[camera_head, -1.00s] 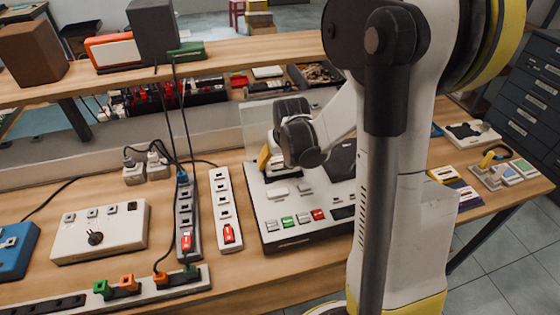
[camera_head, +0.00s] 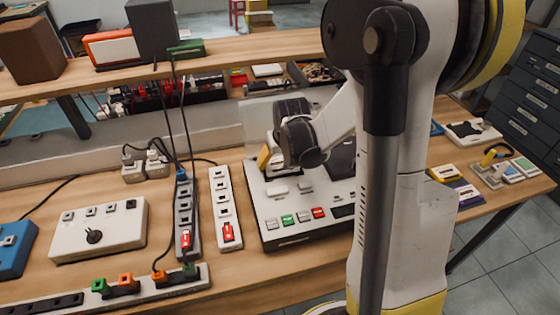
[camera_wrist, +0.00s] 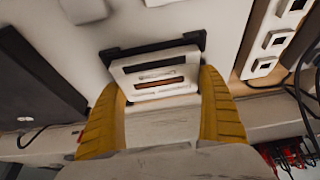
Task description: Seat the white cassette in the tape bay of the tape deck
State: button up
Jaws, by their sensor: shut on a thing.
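The white tape deck (camera_head: 290,236) stands on the workbench with a row of white, green and red buttons along its front. My gripper (camera_head: 267,157) is over its back left part, pointing down, with one yellow finger showing. In the wrist view my gripper (camera_wrist: 160,86) has its yellow fingers on both sides of the white cassette (camera_wrist: 155,74), which has a slot and a reddish-brown window. The black-edged tape bay (camera_wrist: 150,49) lies directly beyond the cassette, which overlaps its opening. I cannot tell how deep the cassette sits.
A clear upright panel (camera_head: 258,122) stands behind the deck. A white power strip (camera_head: 224,205) is close to its left, with a dark power strip (camera_head: 187,215) and cables beyond. Several cassettes (camera_head: 446,174) lie to the right, past my arm.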

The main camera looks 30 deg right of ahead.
jog(key=shift+f, duration=0.3)
jog(key=o, duration=1.1)
jog(key=shift+r, duration=0.15)
jog(key=shift+w+d+r+p+v, duration=0.1)
jog(key=shift+w+p+v, duration=0.45)
jog(key=shift+v, duration=2.35)
jog(key=shift+w+d+r+p+v, duration=0.15)
jog(key=shift+p+v, duration=0.95)
jog(key=shift+v, duration=1.8)
jog(key=shift+w+d+r+p+v, duration=0.15)
jog(key=shift+p+v, duration=0.65)
jog(key=shift+v, duration=2.1)
jog(key=shift+a, duration=0.1)
jog(key=shift+a, duration=0.1)
